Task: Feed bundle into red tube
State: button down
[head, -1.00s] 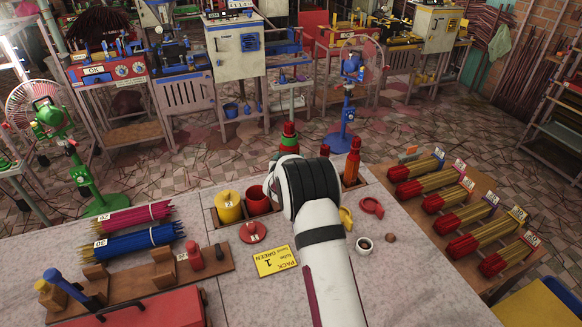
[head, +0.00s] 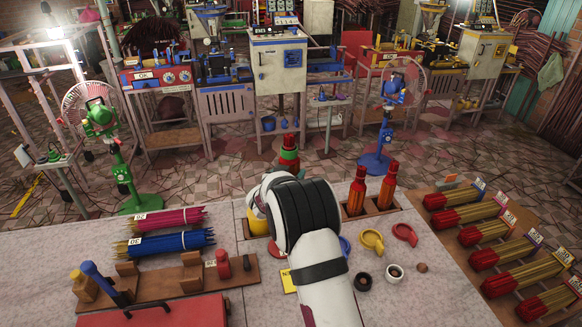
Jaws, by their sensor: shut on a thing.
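My wrist (head: 305,215) covers the fingers of my gripper, and they do not show in the head view. A green-and-red upright piece (head: 289,152) shows just beyond the wrist and appears to be in my gripper. Its lower part is hidden. A yellow tube (head: 257,222) stands in the table slot left of the wrist. The red tube that stood right of it is now hidden behind my wrist. Bundles with red ends (head: 480,212) lie in a row on a wooden rack at the right. A pink bundle (head: 170,219) and a blue bundle (head: 172,242) lie at the left.
Two orange-red bottles (head: 386,188) stand in a slot right of my wrist. A yellow ring (head: 371,241), a red ring (head: 405,234) and small cups (head: 394,273) lie nearby. A wooden block stand (head: 185,281) and red box (head: 150,313) are front left.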

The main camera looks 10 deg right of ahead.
jog(key=shift+f, duration=1.8)
jog(key=shift+f, duration=4.25)
grip_release()
jog(key=shift+r, duration=4)
